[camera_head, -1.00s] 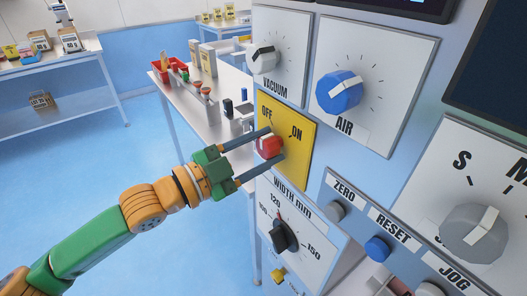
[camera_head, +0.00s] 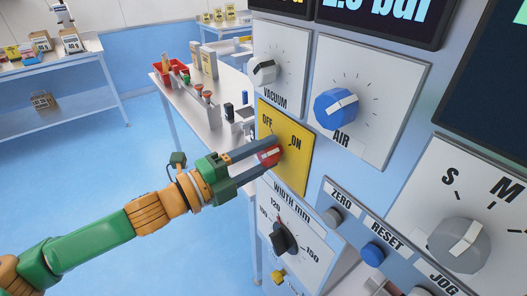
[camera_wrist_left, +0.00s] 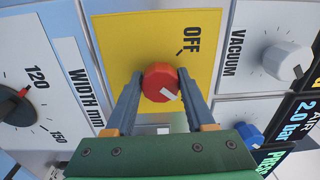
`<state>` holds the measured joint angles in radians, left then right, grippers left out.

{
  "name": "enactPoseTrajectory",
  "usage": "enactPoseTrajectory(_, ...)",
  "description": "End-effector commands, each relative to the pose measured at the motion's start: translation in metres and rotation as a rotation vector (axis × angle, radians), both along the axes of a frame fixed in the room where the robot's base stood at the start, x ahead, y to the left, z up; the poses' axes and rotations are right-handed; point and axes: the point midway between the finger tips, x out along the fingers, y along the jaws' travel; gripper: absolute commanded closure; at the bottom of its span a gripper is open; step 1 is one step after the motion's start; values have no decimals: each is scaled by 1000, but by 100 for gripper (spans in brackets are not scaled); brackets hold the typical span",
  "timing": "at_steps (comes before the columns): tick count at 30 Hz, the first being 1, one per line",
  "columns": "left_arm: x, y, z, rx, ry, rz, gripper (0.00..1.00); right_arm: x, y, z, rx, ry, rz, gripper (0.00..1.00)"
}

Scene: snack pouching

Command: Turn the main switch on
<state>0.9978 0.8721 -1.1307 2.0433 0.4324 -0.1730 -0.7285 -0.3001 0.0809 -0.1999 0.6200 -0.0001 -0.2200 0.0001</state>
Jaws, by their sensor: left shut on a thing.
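The main switch is a red knob (camera_head: 267,158) with a white mark, on a yellow plate (camera_head: 301,172) lettered OFF and ON. My left gripper (camera_head: 274,151) is shut on the knob, its two dark fingers on either side. The left wrist view shows the red knob (camera_wrist_left: 158,78) between the fingertips of my left gripper (camera_wrist_left: 160,80). There the white mark points to the lower right, away from the OFF lettering, and the ON lettering is hidden. My right gripper is not in view.
The vacuum knob (camera_head: 263,71) and blue air knob (camera_head: 335,108) are above the switch. The black width dial (camera_head: 284,238) is below, beside the blue reset button (camera_head: 373,254). A display (camera_head: 385,14) reading bar is lit. A table with a red bin (camera_head: 172,75) stands behind.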

Motion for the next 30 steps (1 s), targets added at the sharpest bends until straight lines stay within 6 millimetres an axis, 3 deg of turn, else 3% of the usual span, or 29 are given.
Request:
enactPoseTrajectory(20,0,0,-1,35,-47,0,100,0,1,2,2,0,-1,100)
enactPoseTrajectory(21,0,0,-1,35,-47,0,43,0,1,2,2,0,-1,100)
enactPoseTrajectory(24,0,0,-1,35,-46,0,16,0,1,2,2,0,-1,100)
enactPoseTrajectory(30,0,0,0,34,-47,0,16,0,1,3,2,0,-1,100)
